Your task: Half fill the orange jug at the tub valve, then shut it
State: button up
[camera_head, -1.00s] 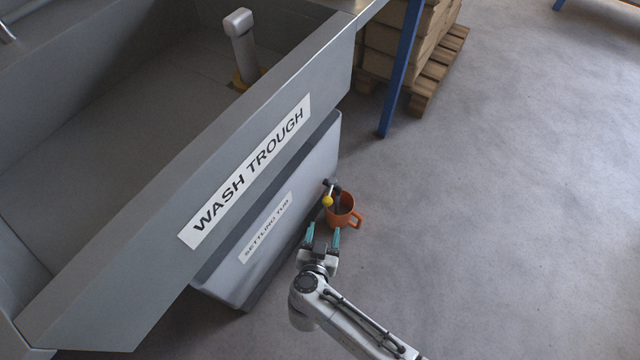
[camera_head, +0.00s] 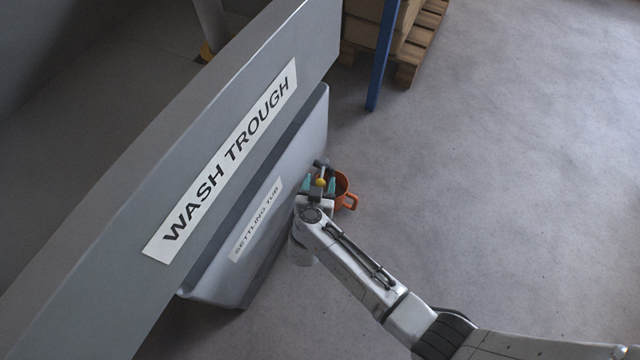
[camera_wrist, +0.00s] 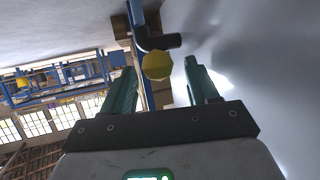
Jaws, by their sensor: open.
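The orange jug (camera_head: 345,198) stands on the floor beside the grey settling tub (camera_head: 225,262), under its valve, partly hidden by my gripper; its fill level cannot be told. The tub valve shows a dark pipe (camera_head: 322,164) and a yellow knob (camera_head: 320,182). My gripper (camera_head: 319,186) is open, its teal fingers on either side of the yellow knob in the head view. In the wrist view the yellow knob (camera_wrist: 157,66) lies between the open fingers, toward their tips, with the dark valve pipe (camera_wrist: 158,42) beyond. I cannot tell whether the fingers touch it.
The wash trough (camera_head: 105,265) overhangs the settling tub on the left. A blue post (camera_head: 382,55) and a pallet (camera_head: 421,50) with stacked boxes stand at the back. The floor on the right is clear.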

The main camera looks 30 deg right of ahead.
jog(key=shift+w+d+f, duration=0.2)
jog(key=shift+w+d, duration=0.1)
jog(key=shift+w, duration=0.1)
grip_shut()
dwell(0.4)
